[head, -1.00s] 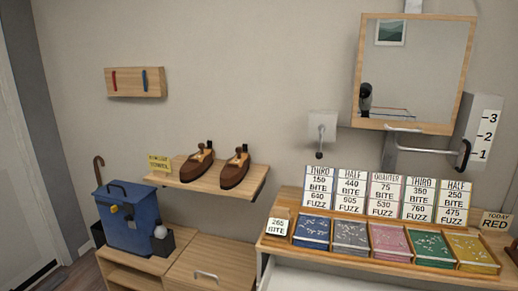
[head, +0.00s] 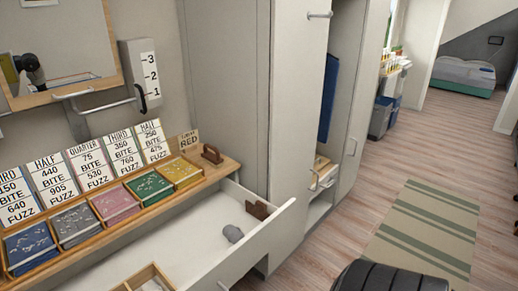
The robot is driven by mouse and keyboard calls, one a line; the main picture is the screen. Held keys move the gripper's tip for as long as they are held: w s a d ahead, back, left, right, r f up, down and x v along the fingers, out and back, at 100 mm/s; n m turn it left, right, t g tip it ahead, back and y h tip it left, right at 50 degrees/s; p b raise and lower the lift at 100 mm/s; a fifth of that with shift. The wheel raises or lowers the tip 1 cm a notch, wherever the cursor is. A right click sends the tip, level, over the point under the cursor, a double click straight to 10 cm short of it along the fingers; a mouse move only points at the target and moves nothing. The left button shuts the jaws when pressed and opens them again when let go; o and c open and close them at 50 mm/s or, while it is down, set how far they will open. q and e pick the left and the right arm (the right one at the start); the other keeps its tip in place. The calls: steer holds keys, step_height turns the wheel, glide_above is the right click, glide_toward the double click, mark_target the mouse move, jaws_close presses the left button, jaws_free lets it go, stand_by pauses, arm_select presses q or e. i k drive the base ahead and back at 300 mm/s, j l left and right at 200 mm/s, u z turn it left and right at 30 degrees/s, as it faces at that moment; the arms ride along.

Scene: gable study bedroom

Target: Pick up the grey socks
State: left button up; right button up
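A light wooden divider box (head: 150,276) sits at the near left part of the drawer, cut off by the frame edge. Neither of my grippers shows in the view.
Coloured trays (head: 150,186) with number cards stand on the wooden top above the drawer. A tall pale wardrobe (head: 305,120) stands just right, partly open. A black ribbed object (head: 385,277) is at the bottom edge. Floor with a striped rug (head: 425,228) lies right.

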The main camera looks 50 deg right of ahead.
mark_target(234, 235)
steer(key=z, duration=1.45)
